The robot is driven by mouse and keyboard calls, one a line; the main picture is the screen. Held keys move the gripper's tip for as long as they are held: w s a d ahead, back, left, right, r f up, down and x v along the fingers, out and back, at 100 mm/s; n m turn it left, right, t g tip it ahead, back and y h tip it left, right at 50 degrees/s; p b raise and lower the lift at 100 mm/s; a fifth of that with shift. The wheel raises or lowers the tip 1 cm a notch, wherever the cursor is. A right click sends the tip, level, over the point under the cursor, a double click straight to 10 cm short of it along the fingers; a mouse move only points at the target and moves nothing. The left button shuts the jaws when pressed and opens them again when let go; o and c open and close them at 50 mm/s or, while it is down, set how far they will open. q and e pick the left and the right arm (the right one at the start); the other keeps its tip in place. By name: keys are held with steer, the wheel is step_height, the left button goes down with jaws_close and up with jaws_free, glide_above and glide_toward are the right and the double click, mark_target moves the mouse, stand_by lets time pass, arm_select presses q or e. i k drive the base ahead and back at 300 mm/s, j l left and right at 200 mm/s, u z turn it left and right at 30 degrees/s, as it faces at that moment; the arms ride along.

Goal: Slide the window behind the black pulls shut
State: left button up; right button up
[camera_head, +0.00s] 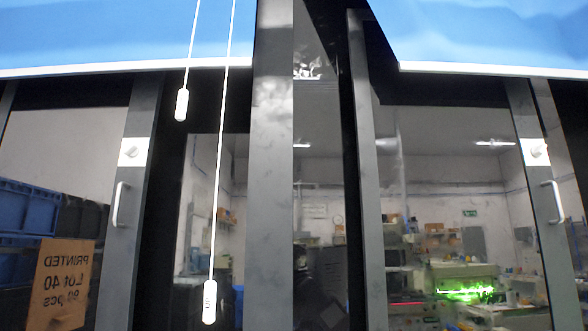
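Two pull cords hang at the upper left. Their pulls are white, not black: a short one (182,104) and a longer one (209,302). Behind them is the left window, with a grey sash stile (141,190) carrying a white handle (119,204) and a white latch plate (133,152). To the right of that stile is a dark upright band, then a pane (203,210). I cannot tell how far this window stands open. The right window has a similar stile (537,180) with a white handle (552,202). Neither gripper is in view.
Blue blinds (110,32) and (480,32) cover the window tops. A wide grey post (271,180) stands between the windows. Blue crates (25,207) and an orange sign (61,285) with mirrored lettering show at left. A workroom with a green-lit machine (465,280) shows at right.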

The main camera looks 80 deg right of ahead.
mark_target(463, 227)
steer(key=z, duration=3.55)
